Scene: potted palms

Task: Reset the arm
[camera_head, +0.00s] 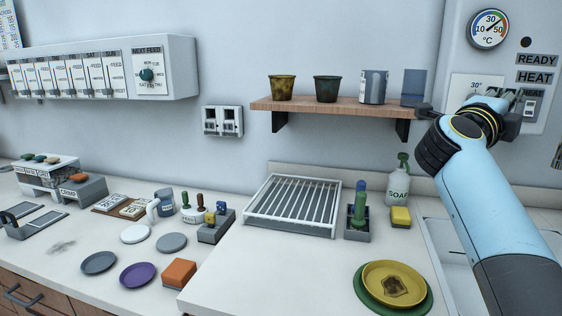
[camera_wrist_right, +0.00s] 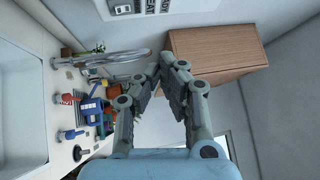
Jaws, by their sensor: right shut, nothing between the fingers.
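My right arm (camera_head: 490,215) rises from the lower right in the head view, over the sink side of the counter. Its wrist is raised in front of the wall panel, beside the right end of the shelf. In the right wrist view my right gripper (camera_wrist_right: 164,74) has its fingers together, with nothing between them. A wooden wall cabinet (camera_wrist_right: 215,55) is beyond the fingers there. In the head view the wrist partly hides the gripper and the heat panel's switch. My left gripper is not in view.
The wooden shelf (camera_head: 340,108) carries two pots, a grey mug (camera_head: 373,87) and a blue-grey cup (camera_head: 413,87). Below are a dish rack (camera_head: 293,206), a soap bottle (camera_head: 397,182), a sponge (camera_head: 401,217) and a yellow plate (camera_head: 414,280).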

